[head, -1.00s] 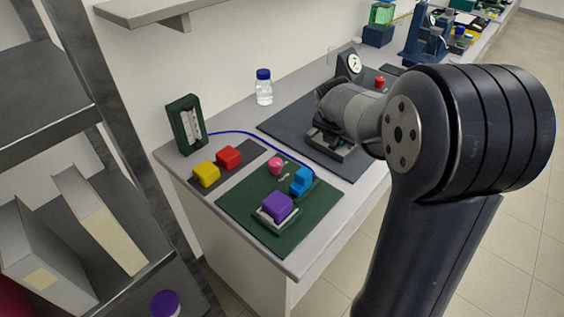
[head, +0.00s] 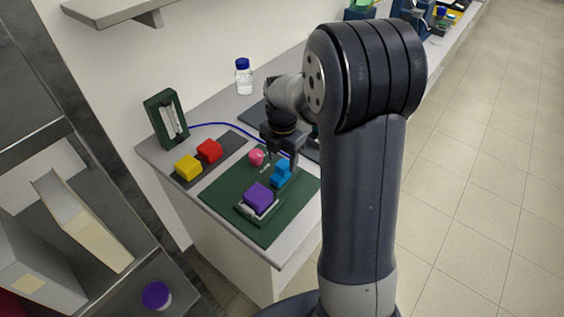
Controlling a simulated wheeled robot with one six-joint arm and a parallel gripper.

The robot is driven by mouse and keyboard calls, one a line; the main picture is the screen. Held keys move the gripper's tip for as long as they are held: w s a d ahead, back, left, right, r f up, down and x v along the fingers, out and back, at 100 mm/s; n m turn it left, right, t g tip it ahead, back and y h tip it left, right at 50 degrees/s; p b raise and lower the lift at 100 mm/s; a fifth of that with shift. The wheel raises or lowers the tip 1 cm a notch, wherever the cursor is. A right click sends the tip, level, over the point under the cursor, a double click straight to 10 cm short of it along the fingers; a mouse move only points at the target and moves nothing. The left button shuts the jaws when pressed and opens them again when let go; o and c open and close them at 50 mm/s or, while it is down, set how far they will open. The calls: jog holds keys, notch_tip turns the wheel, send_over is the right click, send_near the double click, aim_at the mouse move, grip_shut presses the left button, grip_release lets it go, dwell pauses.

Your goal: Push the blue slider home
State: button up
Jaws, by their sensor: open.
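The blue slider (head: 281,175) is a stepped block on the dark green mat (head: 228,186), near its right side. A purple block (head: 258,196) sits in a grey holder in front of it, apart from the slider. A pink knob (head: 256,157) stands behind and to the left. My gripper (head: 291,160) points down just behind the blue slider, close to its top. Its jaws are open, with small dark fingers partly hidden. I cannot tell whether it touches the slider.
A yellow block (head: 188,167) and a red block (head: 209,150) sit on a grey mat to the left. A green frame (head: 166,117) stands at the table's back left. A blue-capped bottle (head: 243,77) stands farther back. A shelf unit (head: 60,190) flanks the left.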

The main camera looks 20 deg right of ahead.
aim_at(281, 173)
jog(key=shift+f, duration=1.45)
jog(key=shift+c, duration=0.3)
grip_shut()
